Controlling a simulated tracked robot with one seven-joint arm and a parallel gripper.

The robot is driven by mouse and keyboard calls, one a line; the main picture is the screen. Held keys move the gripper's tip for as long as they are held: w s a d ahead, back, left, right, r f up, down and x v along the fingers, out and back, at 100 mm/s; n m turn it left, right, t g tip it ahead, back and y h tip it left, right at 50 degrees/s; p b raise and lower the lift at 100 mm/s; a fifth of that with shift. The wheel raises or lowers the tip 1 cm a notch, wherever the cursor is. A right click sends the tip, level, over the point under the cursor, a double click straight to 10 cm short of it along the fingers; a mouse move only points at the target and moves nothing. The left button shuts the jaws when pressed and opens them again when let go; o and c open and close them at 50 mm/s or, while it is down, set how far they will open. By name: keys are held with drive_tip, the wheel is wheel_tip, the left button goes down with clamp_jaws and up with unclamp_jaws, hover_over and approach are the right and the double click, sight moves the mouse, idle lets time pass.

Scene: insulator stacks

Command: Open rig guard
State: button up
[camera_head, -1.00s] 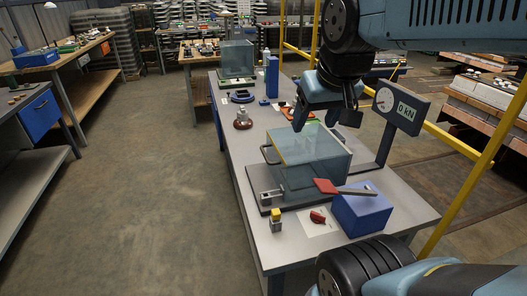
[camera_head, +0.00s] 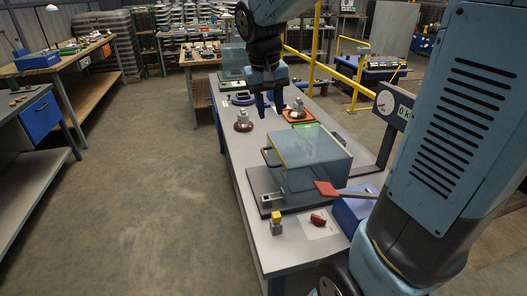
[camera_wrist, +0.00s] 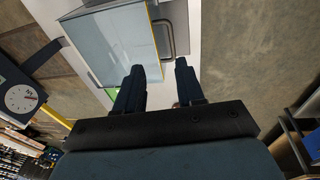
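The rig guard (camera_head: 310,158) is a clear box-like cover on the dark rig base (camera_head: 262,201). It is down over the base, with a dark bar handle (camera_head: 268,157) on its left side. In the wrist view the guard (camera_wrist: 112,42) and its handle (camera_wrist: 168,38) lie beyond my fingers, the handle ahead of the gap. My gripper (camera_head: 270,112) is above the table behind the guard, apart from the handle. In the wrist view my gripper (camera_wrist: 157,85) has its two fingers apart with nothing between them.
A red-handled lever (camera_head: 328,189) sticks out in front of the guard by a blue box (camera_head: 352,212). A force gauge (camera_head: 388,104) stands at right. A yellow-topped piece (camera_head: 276,220) and a red piece (camera_head: 318,220) are near the front.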

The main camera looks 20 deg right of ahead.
drive_tip(key=g, duration=0.1)
approach(265, 157)
drive_tip(key=shift+h, duration=0.3)
drive_tip(key=f, duration=0.5)
drive_tip(key=d+f, duration=0.1)
drive_tip(key=f, duration=0.1)
drive_tip(key=shift+w+f, duration=0.2)
drive_tip(key=shift+f, duration=0.2)
clamp_jaws()
idle(0.4)
